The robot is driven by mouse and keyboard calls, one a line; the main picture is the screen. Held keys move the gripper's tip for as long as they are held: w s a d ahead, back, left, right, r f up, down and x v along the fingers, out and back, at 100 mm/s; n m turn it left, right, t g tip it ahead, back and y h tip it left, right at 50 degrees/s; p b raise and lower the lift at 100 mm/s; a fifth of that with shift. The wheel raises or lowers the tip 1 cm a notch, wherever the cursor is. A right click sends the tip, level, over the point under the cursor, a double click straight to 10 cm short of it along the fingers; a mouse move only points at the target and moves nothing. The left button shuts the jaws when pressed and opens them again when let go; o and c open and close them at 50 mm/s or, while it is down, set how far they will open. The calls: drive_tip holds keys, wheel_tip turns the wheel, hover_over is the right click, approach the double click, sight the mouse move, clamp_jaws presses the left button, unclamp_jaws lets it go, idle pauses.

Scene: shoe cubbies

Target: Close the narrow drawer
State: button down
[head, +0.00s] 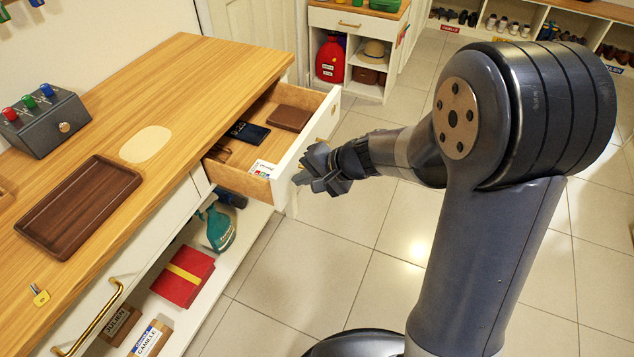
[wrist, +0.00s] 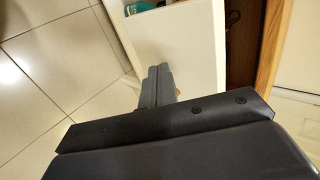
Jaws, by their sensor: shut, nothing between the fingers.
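The narrow drawer (head: 290,150) is pulled out from the far end of the wooden-topped cabinet in the head view. My gripper (head: 308,181) is shut and empty. It is at the drawer's outer front, near the front's near end; I cannot tell if it touches. In the wrist view the gripper (wrist: 157,80) overlaps the white front. The drawer's handle is not clearly seen.
The wide drawer with a brass handle (head: 88,322) looks shut. The countertop (head: 190,80) bears a brown tray (head: 78,205) and a button box (head: 42,122). An open shelf below holds a red box (head: 183,276) and a teal bottle (head: 220,230). Tiled floor (head: 330,260) is free around my arm.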

drive_tip(key=w+a, duration=0.2)
drive_tip(key=a, duration=0.4)
drive_tip(key=w+a+p, duration=0.1)
drive_tip(key=w+a, duration=0.1)
drive_tip(key=a, duration=0.4)
drive_tip(key=w+a, duration=0.2)
drive_tip(key=a, duration=0.4)
drive_tip(key=shift+w+a+p, duration=0.2)
drive_tip(key=shift+w+p, duration=0.15)
drive_tip(key=shift+p, duration=0.05)
drive_tip(key=shift+w+a+r, duration=0.1)
drive_tip(key=shift+a, duration=0.15)
drive_tip(key=shift+r, duration=0.1)
